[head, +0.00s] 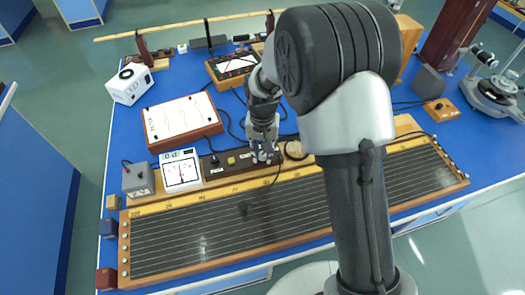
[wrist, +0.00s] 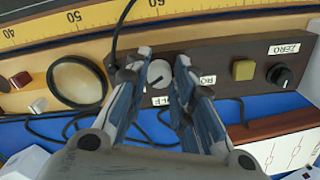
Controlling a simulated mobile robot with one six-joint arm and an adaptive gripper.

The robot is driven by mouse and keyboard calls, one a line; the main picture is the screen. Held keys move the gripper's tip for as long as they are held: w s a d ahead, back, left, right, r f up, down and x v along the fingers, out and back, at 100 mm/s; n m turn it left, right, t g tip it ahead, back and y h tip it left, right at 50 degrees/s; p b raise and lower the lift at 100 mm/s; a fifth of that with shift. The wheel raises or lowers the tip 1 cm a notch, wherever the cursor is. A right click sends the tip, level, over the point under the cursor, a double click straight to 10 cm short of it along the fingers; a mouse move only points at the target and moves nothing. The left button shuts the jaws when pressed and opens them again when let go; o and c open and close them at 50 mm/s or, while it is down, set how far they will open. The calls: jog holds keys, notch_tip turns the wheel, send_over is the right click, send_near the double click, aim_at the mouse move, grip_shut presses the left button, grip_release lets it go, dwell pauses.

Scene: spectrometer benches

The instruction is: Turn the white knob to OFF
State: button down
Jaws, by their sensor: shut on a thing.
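The white knob (wrist: 158,72) sits on a dark brown panel (wrist: 215,52), between the two fingers of my gripper (wrist: 160,60) in the wrist view. The gripper is shut on it. The knob carries a small dark pointer mark; its exact setting is hard to read. A white label (wrist: 161,100) with "FF" showing lies just below the knob, partly hidden by a finger. Another label (wrist: 208,80), partly covered, is to its right. In the head view my gripper (head: 262,157) reaches down onto the panel (head: 222,172) and hides the knob.
On the same panel are a yellow button (wrist: 242,70) and a black knob (wrist: 281,75) by a ZERO label (wrist: 291,48). A dial meter (head: 181,171) and a long ruled board (head: 225,225) are close by. Cables run around the gripper.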

aim_at(264, 155)
jog(key=n+p, duration=0.2)
jog(key=n, duration=0.3)
jog(key=shift+r+n, duration=0.1)
jog(key=shift+n, duration=0.3)
jog(key=n+p, duration=0.2)
jog(key=n, duration=0.3)
jog(key=shift+d+n, duration=0.1)
jog(key=shift+n, duration=0.3)
dwell(0.4)
jog(key=c, duration=1.4)
grip_release()
jog(key=shift+o, duration=0.2)
notch_tip(264, 155, up, 12)
